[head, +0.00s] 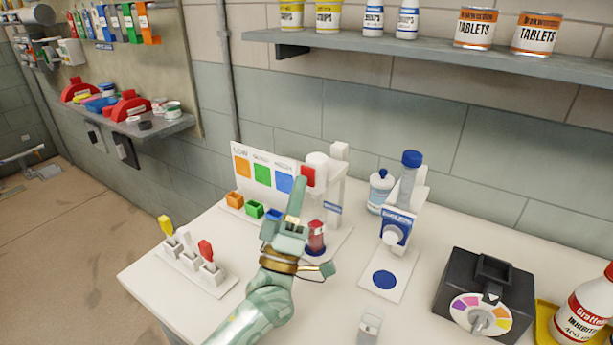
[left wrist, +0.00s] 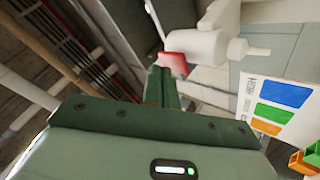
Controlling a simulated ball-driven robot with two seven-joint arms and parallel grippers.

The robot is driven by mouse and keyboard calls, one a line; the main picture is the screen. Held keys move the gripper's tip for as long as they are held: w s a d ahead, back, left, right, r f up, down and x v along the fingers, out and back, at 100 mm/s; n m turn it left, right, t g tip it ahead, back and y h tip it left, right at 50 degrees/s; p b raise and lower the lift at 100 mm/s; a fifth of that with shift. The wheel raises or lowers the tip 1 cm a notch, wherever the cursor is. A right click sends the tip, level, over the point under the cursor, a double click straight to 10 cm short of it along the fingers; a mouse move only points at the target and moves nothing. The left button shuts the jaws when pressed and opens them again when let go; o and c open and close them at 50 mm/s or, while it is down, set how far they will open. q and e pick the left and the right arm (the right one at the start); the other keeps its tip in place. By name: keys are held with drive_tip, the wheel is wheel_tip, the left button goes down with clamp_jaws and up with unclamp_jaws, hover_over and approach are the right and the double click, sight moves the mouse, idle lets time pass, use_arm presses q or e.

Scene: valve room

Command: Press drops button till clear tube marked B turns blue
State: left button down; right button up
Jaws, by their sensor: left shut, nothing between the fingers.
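My left gripper (head: 297,197) is shut and empty, its fingers pointing up beside the white stand on the bench. In the left wrist view its fingers (left wrist: 158,88) reach the red button (left wrist: 173,65) below a white nozzle part; whether they touch it is unclear. The red button (head: 308,176) also shows in the head view. Below it a small tube (head: 316,236) with red contents stands upright on a dark blue spot. I cannot read a B on it. A second dispenser (head: 395,228) with a blue label stands to the right. My right gripper is out of view.
A colour chart (head: 262,172) stands behind small orange, green and blue boxes. A rack (head: 190,260) with yellow, white and red items is at left. A clear vial (head: 370,324) is at the front. A black dial box (head: 484,296) stands right. A shelf (head: 430,55) hangs above.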

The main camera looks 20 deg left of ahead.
use_arm(q)
drive_tip(key=shift+w, duration=0.5)
idle(0.8)
drive_tip(key=shift+s, duration=0.1)
drive_tip(key=shift+s+p, duration=0.45)
drive_tip(key=shift+s, duration=0.4)
drive_tip(key=s, duration=0.1)
drive_tip(key=s+p, duration=0.1)
drive_tip(key=s, duration=0.1)
drive_tip(key=s+p, duration=0.1)
drive_tip(key=s, duration=0.1)
drive_tip(key=shift+a, duration=0.4)
drive_tip(key=shift+f, duration=0.1)
idle(0.5)
